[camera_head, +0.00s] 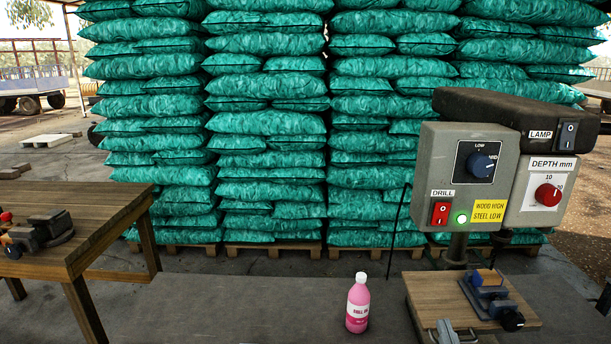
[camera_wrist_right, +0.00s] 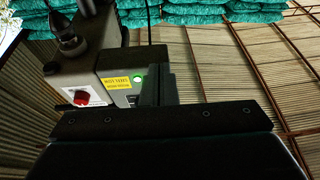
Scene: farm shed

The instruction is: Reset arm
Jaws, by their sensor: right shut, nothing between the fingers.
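The task names no object apart from the arm. My right gripper (camera_head: 605,298) shows only as a dark piece at the right edge of the head view, low and to the right of the drill press. In the right wrist view its dark fingers (camera_wrist_right: 159,86) are together with nothing between them. Beyond them is the drill press control box (camera_wrist_right: 120,82) with its yellow label and lit green lamp. My left gripper is not in view.
The drill press head (camera_head: 465,185) stands at the right, above a wooden board (camera_head: 430,292) with a blue vise (camera_head: 490,295). A pink bottle (camera_head: 358,303) stands left of the board. A wooden workbench (camera_head: 95,205) is at the left. Stacked green bags (camera_head: 265,125) fill the back.

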